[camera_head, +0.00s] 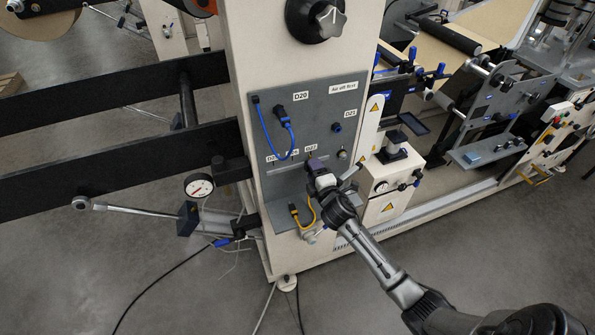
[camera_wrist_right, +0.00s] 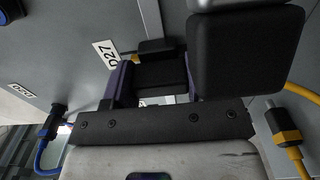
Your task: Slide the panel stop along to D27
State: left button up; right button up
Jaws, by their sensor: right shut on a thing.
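The panel stop (camera_wrist_right: 160,72) shows in the right wrist view as a black block with a small brass-coloured part at its upper edge. My right gripper (camera_head: 316,168) is at the grey panel and shut on the stop, with its purple-edged fingers on either side in the right wrist view (camera_wrist_right: 157,82). The D27 label (camera_wrist_right: 106,52) is close to the stop's brass part, just left of it in that view. In the head view the D27 label (camera_head: 311,147) is just above the gripper, which mostly hides the stop. My left gripper is not in view.
A large black block (camera_wrist_right: 245,55) is right of the stop in the wrist view. A dial gauge (camera_head: 199,185) is to the left.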

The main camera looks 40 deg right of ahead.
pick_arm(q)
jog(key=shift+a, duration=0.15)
pick_arm(e)
jog(key=shift+d, duration=0.2)
jog(key=o, duration=1.3)
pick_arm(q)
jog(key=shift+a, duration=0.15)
pick_arm(e)
jog(key=shift+s+a, duration=0.1)
jog(key=shift+s, duration=0.05)
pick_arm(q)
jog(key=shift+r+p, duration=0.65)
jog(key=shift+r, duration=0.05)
pick_arm(e)
jog(key=v, duration=1.3)
jog(key=shift+s+a, duration=0.15)
jog(key=shift+s, duration=0.2)
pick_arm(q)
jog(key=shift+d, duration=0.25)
